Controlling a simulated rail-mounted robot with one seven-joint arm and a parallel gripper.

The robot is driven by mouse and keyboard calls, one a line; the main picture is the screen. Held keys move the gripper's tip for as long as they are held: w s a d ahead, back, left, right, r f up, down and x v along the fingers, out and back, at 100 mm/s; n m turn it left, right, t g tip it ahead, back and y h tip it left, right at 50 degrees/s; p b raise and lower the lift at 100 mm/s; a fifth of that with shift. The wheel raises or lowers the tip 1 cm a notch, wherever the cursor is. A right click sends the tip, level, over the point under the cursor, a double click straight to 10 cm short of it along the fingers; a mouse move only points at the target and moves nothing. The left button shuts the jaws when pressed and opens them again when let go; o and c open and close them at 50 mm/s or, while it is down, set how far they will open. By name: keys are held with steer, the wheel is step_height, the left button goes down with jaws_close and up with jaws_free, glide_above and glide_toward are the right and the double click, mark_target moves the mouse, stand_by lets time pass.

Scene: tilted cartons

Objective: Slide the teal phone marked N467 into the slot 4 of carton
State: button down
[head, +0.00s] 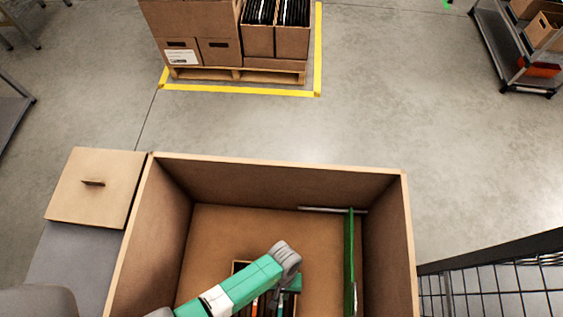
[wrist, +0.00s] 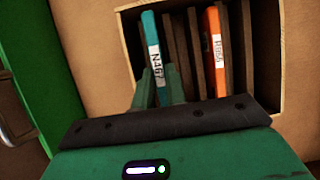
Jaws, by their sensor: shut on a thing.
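The teal phone (wrist: 150,34) has a white label reading N467 and stands on edge, slightly tilted, in the wrist view. My gripper (wrist: 160,88) is shut on its near end, with one green finger on each side. The phone lies across the left part of the carton's opening; how deep it sits is unclear. The carton (wrist: 126,42) is brown, with several dark upright dividers. An orange phone (wrist: 213,48) with a white label stands further right in it. In the head view the carton (head: 238,266) is mostly hidden behind my arm.
The carton lies inside a large open wooden box (head: 275,172) with high walls. A green panel (head: 349,255) stands along the right inside, below a grey rod (head: 318,209). Bare box floor shows behind the carton. A wooden lid (head: 95,200) lies outside at left.

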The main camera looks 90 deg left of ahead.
steer(key=shift+f+b, duration=1.05)
steer(key=shift+f, duration=0.8)
steer(key=shift+f, duration=0.3)
steer(key=c, duration=1.3)
jaws_free()
steer(key=shift+c, duration=0.2)
steer(key=p+v, duration=0.3)
steer(key=v, duration=0.5)
